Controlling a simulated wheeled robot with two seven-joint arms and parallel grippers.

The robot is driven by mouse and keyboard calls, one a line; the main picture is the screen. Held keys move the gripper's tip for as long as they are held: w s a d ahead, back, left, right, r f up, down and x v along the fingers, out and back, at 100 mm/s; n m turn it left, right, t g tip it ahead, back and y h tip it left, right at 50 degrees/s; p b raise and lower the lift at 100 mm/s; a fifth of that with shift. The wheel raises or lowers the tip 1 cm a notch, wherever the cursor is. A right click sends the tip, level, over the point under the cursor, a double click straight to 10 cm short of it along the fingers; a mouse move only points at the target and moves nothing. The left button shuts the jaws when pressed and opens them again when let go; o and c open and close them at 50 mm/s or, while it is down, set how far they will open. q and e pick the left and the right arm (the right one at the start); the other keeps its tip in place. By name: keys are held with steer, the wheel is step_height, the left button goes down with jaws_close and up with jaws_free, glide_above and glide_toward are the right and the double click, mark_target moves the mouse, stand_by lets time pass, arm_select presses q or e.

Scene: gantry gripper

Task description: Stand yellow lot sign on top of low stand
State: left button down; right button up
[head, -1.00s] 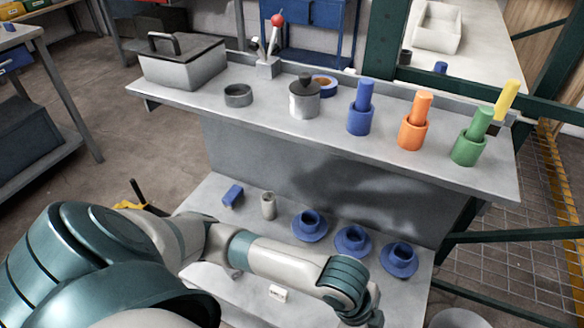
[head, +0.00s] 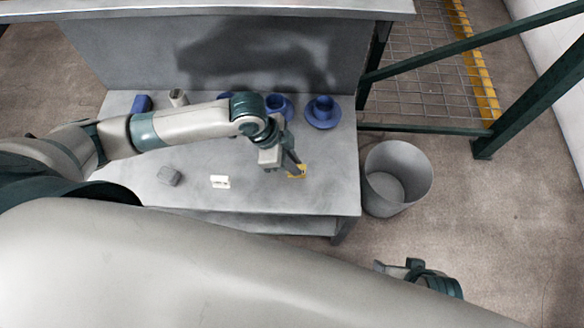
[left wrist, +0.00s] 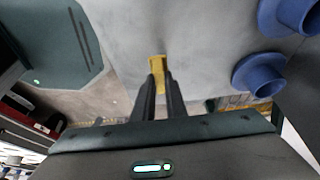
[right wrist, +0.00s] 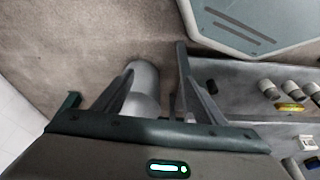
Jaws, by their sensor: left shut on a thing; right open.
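The yellow lot sign (head: 298,172) is at the tip of my left gripper (head: 292,163), over the right part of the grey lower bench top. In the left wrist view the sign (left wrist: 157,66) is pinched between the closed fingers (left wrist: 159,82). I cannot tell whether it touches the bench. A low grey block (head: 169,176) sits on the bench further left and may be the low stand; I cannot be sure. My right gripper (head: 402,268) is off the bench at the lower right. In the right wrist view its fingers are apart and empty.
A white card (head: 220,182) lies between the block and my left gripper. Blue flanged cups (head: 322,110), a blue block (head: 141,104) and a pale cylinder (head: 178,98) line the back. A grey bin (head: 398,180) stands right of the bench (head: 125,170).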

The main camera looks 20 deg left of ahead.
arm_select(q)
steer(key=shift+w+a+f, duration=0.15)
steer(key=shift+w+a, duration=0.05)
steer(key=shift+w, duration=0.1)
arm_select(e)
steer(key=shift+a, duration=0.1)
arm_select(q)
step_height(320, 180, down, 3)
steer(key=shift+s+f+b, duration=0.1)
steer(key=shift+f+b, duration=0.1)
steer(key=shift+b, duration=0.1)
steer(key=shift+f, duration=0.35)
arm_select(e)
steer(key=shift+w+a, duration=0.4)
steer(key=shift+w, duration=0.05)
arm_select(q)
steer(key=shift+f, duration=0.1)
arm_select(e)
steer(key=shift+s, duration=0.15)
arm_select(q)
steer(key=c, duration=1.8)
jaws_free()
